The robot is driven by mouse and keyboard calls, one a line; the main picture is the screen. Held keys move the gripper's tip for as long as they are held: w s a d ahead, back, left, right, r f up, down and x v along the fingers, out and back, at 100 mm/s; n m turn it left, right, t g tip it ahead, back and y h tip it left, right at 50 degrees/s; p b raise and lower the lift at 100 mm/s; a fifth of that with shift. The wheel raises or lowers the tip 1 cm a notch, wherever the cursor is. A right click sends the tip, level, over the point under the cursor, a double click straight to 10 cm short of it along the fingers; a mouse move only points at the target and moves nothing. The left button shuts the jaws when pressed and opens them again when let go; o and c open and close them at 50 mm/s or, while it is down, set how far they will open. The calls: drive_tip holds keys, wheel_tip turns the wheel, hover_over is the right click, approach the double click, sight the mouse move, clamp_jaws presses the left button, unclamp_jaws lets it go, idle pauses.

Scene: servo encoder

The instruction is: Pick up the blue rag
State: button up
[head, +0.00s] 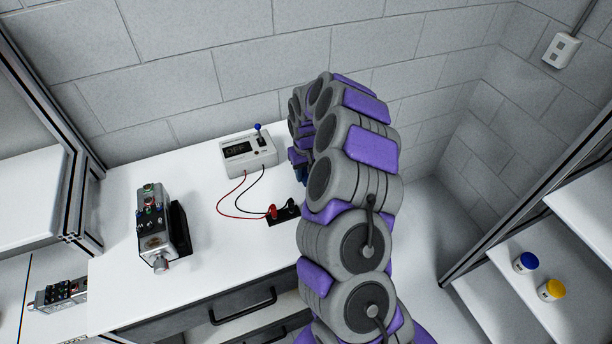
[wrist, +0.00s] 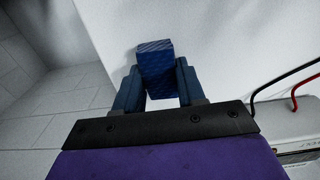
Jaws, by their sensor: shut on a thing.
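The blue rag (wrist: 155,50) shows in the wrist view as a dark blue patterned piece between the two fingers of my gripper (wrist: 158,72). The fingers press on it from both sides, and part of it extends past their tips. A white surface lies behind it; I cannot tell whether the rag touches that surface. In the head view my gripper (head: 302,174) is mostly hidden behind my purple and grey arm, and the rag cannot be made out clearly there.
A meter with a display (head: 248,150) stands on the white table (head: 205,262), wired to a red and black connector block (head: 282,213). A grey device with knobs (head: 154,228) stands at left. Blue-lidded (head: 525,262) and yellow-lidded (head: 551,290) jars sit on the right shelf.

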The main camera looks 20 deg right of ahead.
sight(306, 173)
drive_tip(key=shift+r, duration=0.1)
drive_tip(key=shift+d+r, duration=0.2)
drive_tip(key=shift+d, duration=0.05)
wheel_tip(306, 173, up, 9)
drive_tip(key=p, duration=0.1)
drive_tip(key=shift+r+p, duration=0.2)
drive_tip(key=shift+p, duration=0.15)
